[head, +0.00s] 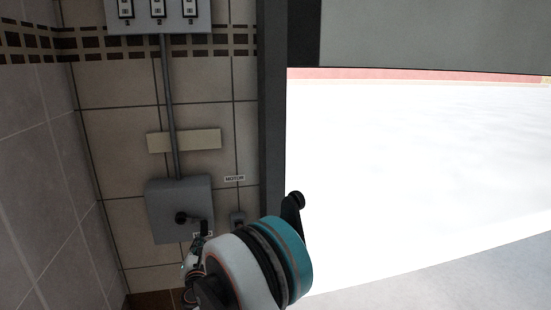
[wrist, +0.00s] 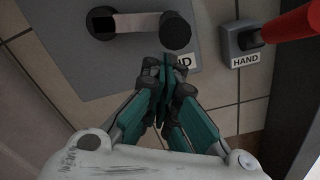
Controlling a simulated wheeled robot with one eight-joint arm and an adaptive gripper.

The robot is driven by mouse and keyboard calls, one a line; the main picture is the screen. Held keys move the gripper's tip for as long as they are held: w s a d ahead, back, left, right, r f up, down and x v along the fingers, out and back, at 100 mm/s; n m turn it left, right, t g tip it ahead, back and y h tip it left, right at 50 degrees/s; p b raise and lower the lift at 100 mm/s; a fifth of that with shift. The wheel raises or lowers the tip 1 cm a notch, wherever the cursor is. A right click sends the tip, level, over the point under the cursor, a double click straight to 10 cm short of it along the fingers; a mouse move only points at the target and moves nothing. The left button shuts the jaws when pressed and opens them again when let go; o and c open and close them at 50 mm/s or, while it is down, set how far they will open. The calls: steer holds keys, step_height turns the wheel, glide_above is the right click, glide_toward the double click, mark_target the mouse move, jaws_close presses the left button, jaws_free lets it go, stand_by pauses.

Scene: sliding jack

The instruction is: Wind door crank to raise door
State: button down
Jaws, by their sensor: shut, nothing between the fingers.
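The door crank (wrist: 140,22) is on a grey wall box (wrist: 75,50). In the wrist view its pivot is at the left, and its arm runs right to a round black knob (wrist: 175,30). In the head view the crank (head: 182,217) shows small on the grey box (head: 160,200), partly behind my arm. My gripper (wrist: 163,82) is shut and empty, its teal fingers together just below the knob in the wrist view. Whether they touch it I cannot tell. The grey door (head: 430,36) spans the top right of the head view, above a bright opening.
A small switch box (wrist: 240,35) with a red handle (wrist: 291,24) and a HAND label stands right of the crank. A switch panel (head: 160,14) and conduit (head: 168,110) are above. A dark door post (head: 272,120) borders the opening.

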steer(key=v, duration=0.7)
steer(key=shift+s, duration=0.35)
steer(key=shift+d, duration=0.1)
